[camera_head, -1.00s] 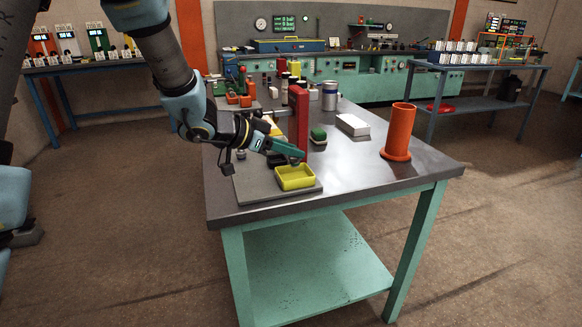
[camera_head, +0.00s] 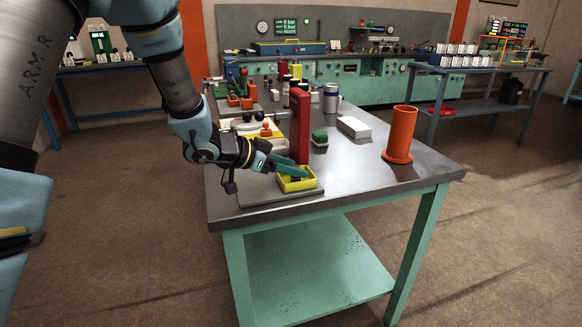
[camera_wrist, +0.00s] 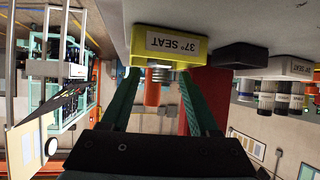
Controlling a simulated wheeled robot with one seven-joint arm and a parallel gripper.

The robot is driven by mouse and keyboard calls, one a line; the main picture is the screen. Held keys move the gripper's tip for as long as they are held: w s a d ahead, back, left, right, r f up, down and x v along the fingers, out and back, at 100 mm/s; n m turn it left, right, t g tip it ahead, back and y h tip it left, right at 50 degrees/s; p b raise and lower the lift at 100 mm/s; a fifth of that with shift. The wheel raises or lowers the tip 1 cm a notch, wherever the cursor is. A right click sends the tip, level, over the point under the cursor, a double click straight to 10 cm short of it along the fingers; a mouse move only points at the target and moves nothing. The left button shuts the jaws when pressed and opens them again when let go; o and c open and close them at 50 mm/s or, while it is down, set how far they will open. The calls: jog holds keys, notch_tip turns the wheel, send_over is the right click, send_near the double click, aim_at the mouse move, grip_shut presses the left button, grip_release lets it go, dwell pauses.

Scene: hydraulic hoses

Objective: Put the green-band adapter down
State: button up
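A small yellow tray (camera_head: 312,184) sits on a grey plate at the near left of the table. The wrist view shows its "37° SEAT" label (camera_wrist: 172,43). A silver threaded fitting (camera_wrist: 159,73) is at this tray, between my fingertips; I take it for the adapter, but no green band shows. In the head view a dark part of it (camera_head: 296,179) shows inside the tray. My gripper (camera_head: 297,172) reaches down to the tray from the left. Its teal fingers (camera_wrist: 160,80) stand apart, with gaps beside the fitting.
A tall red block (camera_head: 300,125) stands right behind the tray. A green-topped item (camera_head: 319,137), a white box (camera_head: 353,127) and an orange tube (camera_head: 399,132) stand further right. Several fittings and bottles fill the back. The table's front right is clear.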

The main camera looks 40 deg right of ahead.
jog(key=shift+r, duration=0.1)
jog(key=shift+a+r, duration=0.1)
jog(key=shift+r, duration=0.1)
jog(key=v, duration=1.2)
jog(key=w+a+n+t+y, duration=0.3)
jog(key=w+a+n+t, duration=0.35)
jog(key=w+a, duration=0.4)
jog(key=w+a+f+n+t+y, duration=0.1)
jog(key=w+a+f+n+y, duration=0.15)
jog(key=a, duration=0.45)
jog(key=w+a+f+n+t+y, duration=0.1)
jog(key=w+a+n+t+y, duration=0.15)
jog(key=a, duration=0.45)
jog(key=s+a+f+n+g+y, duration=0.2)
jog(key=s+a+n+g, duration=0.4)
jog(key=s+a, duration=0.7)
jog(key=shift+s+f+n+y, duration=0.4)
jog(key=shift+s+n+y, duration=0.25)
jog(key=shift+y, duration=0.25)
